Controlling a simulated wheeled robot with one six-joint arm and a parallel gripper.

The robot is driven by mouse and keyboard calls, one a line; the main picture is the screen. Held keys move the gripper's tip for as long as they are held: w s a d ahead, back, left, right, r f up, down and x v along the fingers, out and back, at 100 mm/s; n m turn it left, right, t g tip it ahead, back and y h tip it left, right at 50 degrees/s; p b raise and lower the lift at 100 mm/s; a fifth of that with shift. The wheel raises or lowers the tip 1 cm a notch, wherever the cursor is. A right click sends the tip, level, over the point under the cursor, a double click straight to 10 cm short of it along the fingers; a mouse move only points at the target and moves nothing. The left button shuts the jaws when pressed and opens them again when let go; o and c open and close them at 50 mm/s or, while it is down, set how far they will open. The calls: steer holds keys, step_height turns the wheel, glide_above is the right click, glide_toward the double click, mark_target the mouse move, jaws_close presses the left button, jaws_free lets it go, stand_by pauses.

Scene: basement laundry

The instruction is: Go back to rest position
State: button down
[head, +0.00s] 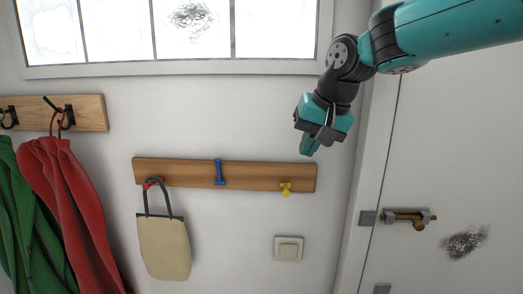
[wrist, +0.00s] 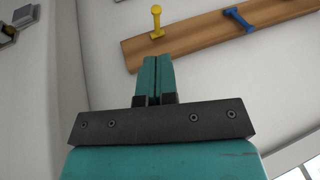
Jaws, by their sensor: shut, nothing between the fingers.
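My gripper (head: 309,146) hangs from my teal arm in the upper right of the head view, in front of the wall and left of the door frame. Its fingers point down and slightly left. In the wrist view the two teal fingers (wrist: 158,62) are pressed together with nothing between them. The gripper is apart from the wooden peg rail (head: 250,178), whose right end lies below and to its left in the head view.
The rail has a blue peg (head: 219,173), a yellow peg (head: 286,189) and a red peg with a beige bag (head: 165,248). Red (head: 75,205) and green (head: 30,220) cloths hang left. A light switch (head: 289,249), door handle (head: 408,218) and window (head: 195,30) are nearby.

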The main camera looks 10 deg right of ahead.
steer(key=s+a+f+n+g+y+b, duration=0.1)
steer(key=s+f+n+b, duration=0.4)
steer(key=s+f, duration=0.7)
steer(key=s+a+f+n+g+b, duration=0.3)
steer(key=s+a+f+n+b, duration=0.1)
steer(key=s+f+b, duration=0.6)
steer(key=s+f, duration=0.3)
steer(key=shift+s+a+n+y, duration=0.35)
steer(key=shift+s+n+y, duration=0.05)
steer(key=shift+s+a, duration=0.1)
steer(key=shift+a, duration=0.05)
steer(key=shift+w+a, duration=0.25)
steer(key=shift+a, duration=0.05)
